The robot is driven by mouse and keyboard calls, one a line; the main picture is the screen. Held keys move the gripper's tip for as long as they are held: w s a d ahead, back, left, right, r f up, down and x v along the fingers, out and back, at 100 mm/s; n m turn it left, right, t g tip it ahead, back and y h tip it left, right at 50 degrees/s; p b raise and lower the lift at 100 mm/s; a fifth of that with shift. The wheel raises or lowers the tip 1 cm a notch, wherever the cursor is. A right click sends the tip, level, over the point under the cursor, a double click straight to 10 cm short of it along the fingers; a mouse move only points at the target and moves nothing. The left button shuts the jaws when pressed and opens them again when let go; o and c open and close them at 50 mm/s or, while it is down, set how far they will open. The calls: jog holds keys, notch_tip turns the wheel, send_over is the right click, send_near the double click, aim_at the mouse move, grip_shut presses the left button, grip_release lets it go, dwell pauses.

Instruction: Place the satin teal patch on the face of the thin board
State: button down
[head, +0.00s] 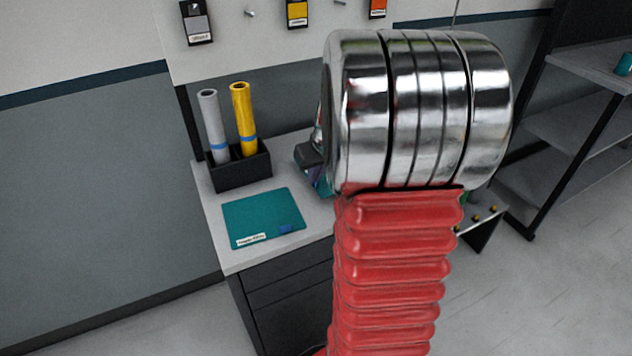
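My arm fills the middle of the head view and hides much of the bench. A small dark part, which looks like my gripper (308,155), shows just left of the chrome joint; its fingers are mostly hidden. A small teal and purplish piece (320,183) shows right below it. I cannot tell whether it is the satin teal patch, or whether it is held or lying on the bench. A flat teal mat (250,212) with a white label and a small blue square (286,229) lies on the bench's left front. I cannot make out the thin board.
A black holder (240,172) with a grey roll (213,125) and a yellow roll (243,118) stands behind the mat on the light bench (237,257). Small swatch cards hang on the wall above. A grey shelf rack (570,130) stands at the right.

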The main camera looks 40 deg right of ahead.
notch_tip(320, 180, up, 7)
jog(key=shift+r, duration=0.1)
dwell(0.7)
